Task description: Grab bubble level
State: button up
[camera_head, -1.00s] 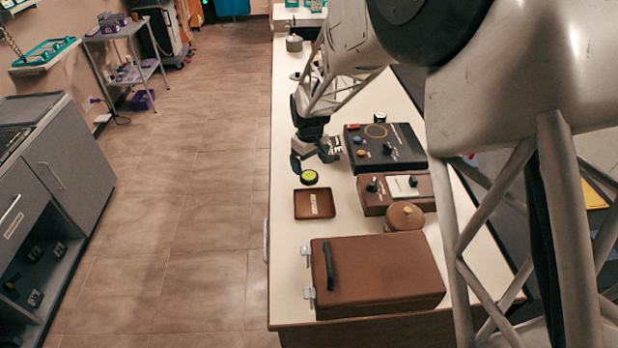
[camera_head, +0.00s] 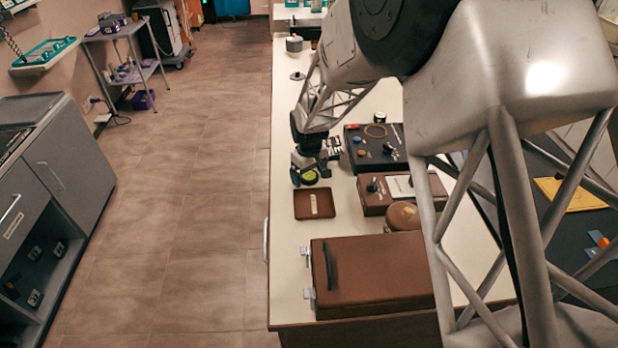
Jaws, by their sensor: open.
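The bubble level (camera_head: 310,178) is a small round disc with a yellow-green face and a dark rim. It lies on the cream bench top (camera_head: 290,262), just behind a small brown tray. My gripper (camera_head: 309,176) is open and low over the level, with its dark fingers around or just above it. The fingers hide part of the level's rim. I cannot tell whether they touch it.
The brown tray (camera_head: 299,205) holds a pale label-like piece. A black control box (camera_head: 372,158), a brown control box (camera_head: 372,209) and a round brown container (camera_head: 402,216) stand to the right. A brown case (camera_head: 380,285) fills the front. Floor lies left of the bench.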

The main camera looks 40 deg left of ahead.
aim_at(310, 177)
jog(key=c, duration=1)
jog(key=shift+r, duration=0.15)
jog(key=shift+r, duration=0.5)
jog(key=shift+s+d+r, duration=0.15)
jog(key=shift+d+r, duration=0.05)
jog(key=shift+r, duration=0.4)
jog(key=shift+s+d+r, duration=0.1)
jog(key=shift+d+r, duration=0.05)
jog(key=shift+r, duration=0.4)
jog(key=s+d, duration=0.3)
jog(key=d, duration=0.1)
jog(key=s+d+r, duration=0.1)
jog(key=s+d, duration=0.2)
jog(key=d, duration=0.1)
jog(key=s+d, duration=0.3)
jog(key=d, duration=0.1)
jog(key=shift+s+r, duration=0.15)
jog(key=shift+r, duration=0.05)
